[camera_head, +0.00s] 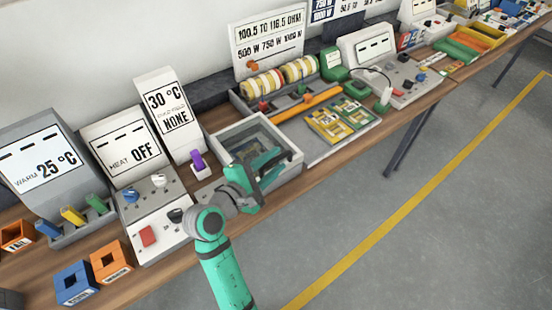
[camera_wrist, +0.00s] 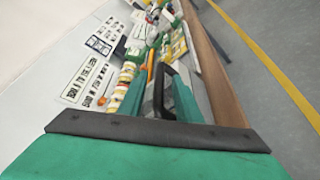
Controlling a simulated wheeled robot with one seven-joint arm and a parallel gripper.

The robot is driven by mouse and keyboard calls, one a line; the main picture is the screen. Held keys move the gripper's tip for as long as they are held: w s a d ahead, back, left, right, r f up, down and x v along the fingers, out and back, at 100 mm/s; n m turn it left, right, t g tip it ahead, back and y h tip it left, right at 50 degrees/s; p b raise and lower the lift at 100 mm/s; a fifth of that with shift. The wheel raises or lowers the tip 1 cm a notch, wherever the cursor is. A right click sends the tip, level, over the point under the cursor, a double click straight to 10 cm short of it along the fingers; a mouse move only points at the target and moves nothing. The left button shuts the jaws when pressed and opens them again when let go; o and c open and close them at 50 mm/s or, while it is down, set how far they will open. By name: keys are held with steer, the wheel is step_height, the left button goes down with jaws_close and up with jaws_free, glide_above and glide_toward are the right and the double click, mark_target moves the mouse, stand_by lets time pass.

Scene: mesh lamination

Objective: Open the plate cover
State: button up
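The plate cover (camera_head: 236,131) is a clear lid in a pale grey frame on a box-like unit, and it lies flat and closed. Dark contents show dimly through it. A black arched handle (camera_wrist: 164,72) shows in the wrist view. My gripper (camera_head: 273,167) is over the right front part of the cover. In the wrist view, its two teal fingers (camera_wrist: 158,106) stand apart on either side, with the handle between or just beyond them. Whether they touch the handle cannot be told. My arm hides part of the unit's front in the head view.
Left of the unit stand a purple-handled block (camera_head: 197,160), a "30 °C" sign (camera_head: 168,112) and a "HEAT OFF" control box (camera_head: 140,148). Behind and right are striped spools (camera_head: 282,78), an orange bar (camera_head: 308,105) and green-yellow boards (camera_head: 328,124). Open floor lies before the bench.

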steer(key=shift+w+d+f, duration=0.2)
steer(key=shift+w+d, duration=0.15)
steer(key=shift+w, duration=0.2)
steer(key=shift+c, duration=0.3)
jaws_close()
steer(key=shift+w, duration=0.15)
